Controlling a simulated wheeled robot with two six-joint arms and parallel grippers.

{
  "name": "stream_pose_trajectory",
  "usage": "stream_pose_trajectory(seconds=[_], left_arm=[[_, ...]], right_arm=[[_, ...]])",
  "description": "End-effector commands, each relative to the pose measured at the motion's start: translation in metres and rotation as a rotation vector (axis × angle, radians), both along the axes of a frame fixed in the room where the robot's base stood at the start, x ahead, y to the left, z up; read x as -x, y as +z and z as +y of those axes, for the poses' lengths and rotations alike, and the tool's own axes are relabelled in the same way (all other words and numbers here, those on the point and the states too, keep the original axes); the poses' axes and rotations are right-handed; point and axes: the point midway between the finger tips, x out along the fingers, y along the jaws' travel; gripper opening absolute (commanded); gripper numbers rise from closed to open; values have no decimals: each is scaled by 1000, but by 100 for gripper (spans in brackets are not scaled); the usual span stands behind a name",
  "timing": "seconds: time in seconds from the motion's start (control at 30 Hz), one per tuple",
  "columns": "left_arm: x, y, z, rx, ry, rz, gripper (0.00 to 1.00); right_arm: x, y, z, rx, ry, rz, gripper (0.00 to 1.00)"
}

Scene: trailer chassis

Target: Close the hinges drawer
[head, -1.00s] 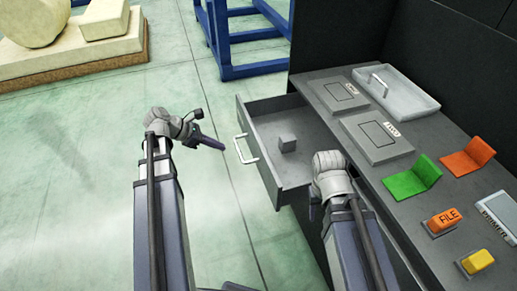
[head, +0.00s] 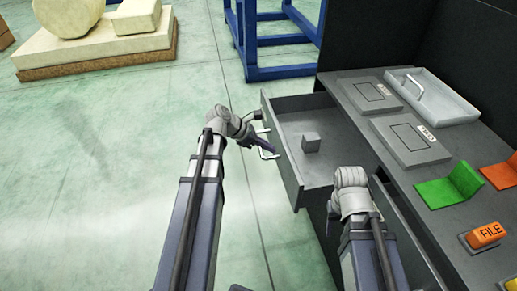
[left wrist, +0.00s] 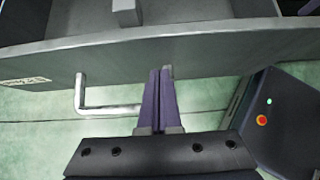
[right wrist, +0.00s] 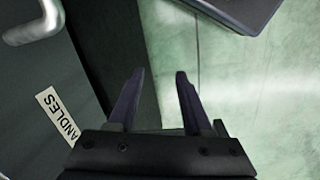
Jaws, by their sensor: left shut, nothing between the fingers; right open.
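The open drawer (head: 297,172) sticks out from the grey bench, with a small grey block (head: 311,142) inside it. Its light bar handle (head: 266,153) is on the front panel. In the left wrist view the drawer front (left wrist: 220,47) spans the picture, with the handle (left wrist: 105,109) left of the fingers and a label (left wrist: 25,81) too small to read. My left gripper (head: 270,147) is shut and empty, its tips (left wrist: 160,72) at the drawer front beside the handle; contact is unclear. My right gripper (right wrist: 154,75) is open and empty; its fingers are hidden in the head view.
In the right wrist view a panel labelled "ANDLES" (right wrist: 59,118) and a handle (right wrist: 35,25) are at the left. The bench top holds a grey tray (head: 440,100), a green bracket (head: 450,187) and a FILE block (head: 486,235). Open floor lies left.

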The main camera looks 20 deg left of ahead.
Motion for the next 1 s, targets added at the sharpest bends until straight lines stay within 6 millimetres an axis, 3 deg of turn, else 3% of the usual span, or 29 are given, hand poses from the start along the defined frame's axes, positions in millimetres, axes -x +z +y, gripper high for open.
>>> stream_pose_trajectory(seconds=[0.67, 0.87, 1.0], left_arm=[[-9, 0, -13, 0, -2, -1, 0], [-27, 0, -38, -2, -4, -1, 0], [-47, 0, -68, 0, -5, -1, 0]], right_arm=[[0, 0, 0, 0, 0, 0, 50], [0, 0, 0, 0, 0, 0, 50], [0, 0, 0, 0, 0, 0, 50]])
